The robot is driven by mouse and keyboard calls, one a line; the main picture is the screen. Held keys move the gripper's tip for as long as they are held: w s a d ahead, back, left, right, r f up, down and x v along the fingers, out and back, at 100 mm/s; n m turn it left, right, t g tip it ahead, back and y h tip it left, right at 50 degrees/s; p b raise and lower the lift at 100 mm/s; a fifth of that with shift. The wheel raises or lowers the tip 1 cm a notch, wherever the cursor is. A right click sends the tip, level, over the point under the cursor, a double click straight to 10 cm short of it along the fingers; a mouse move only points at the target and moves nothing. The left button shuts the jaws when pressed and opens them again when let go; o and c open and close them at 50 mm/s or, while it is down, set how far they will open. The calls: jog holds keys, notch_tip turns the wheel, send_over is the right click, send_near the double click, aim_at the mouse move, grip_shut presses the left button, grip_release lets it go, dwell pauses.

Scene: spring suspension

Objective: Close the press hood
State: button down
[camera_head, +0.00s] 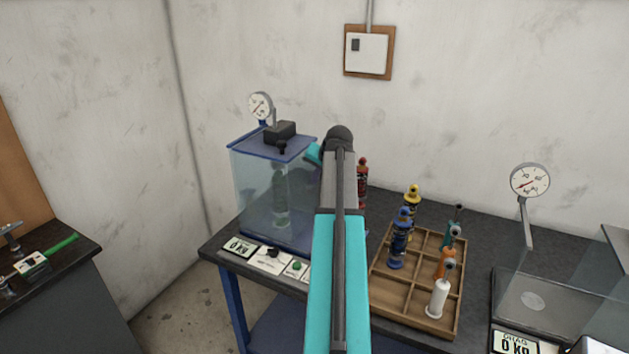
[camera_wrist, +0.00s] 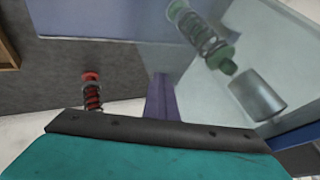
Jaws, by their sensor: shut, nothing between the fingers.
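The left press has a clear hood (camera_head: 255,185) with a blue top (camera_head: 262,147). A shock with a green end (camera_head: 279,200) stands inside it. My gripper (camera_head: 314,153) is at the hood's right side, mostly hidden behind my arm. In the wrist view, my gripper's dark front edge (camera_wrist: 158,130) spans the bottom, shut and empty. Clear panel (camera_wrist: 285,60), the green-ended shock (camera_wrist: 205,40) and a grey cylinder (camera_wrist: 257,95) show beyond it. I cannot tell whether the gripper touches the hood or how far open the hood is.
A red shock (camera_head: 362,172) stands right of my arm and close by in the wrist view (camera_wrist: 92,95). A wooden tray (camera_head: 415,300) holds several shocks and parts. A second press with a gauge (camera_head: 530,181) is at the right. Buttons (camera_head: 296,266) line the table's front.

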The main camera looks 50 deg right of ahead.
jog(key=s+a+r+b, duration=0.2)
jog(key=s+r, duration=0.6)
jog(key=s, duration=0.1)
jog(key=shift+s+a, duration=0.15)
jog(key=shift+a, duration=0.05)
dwell(0.4)
dwell(0.6)
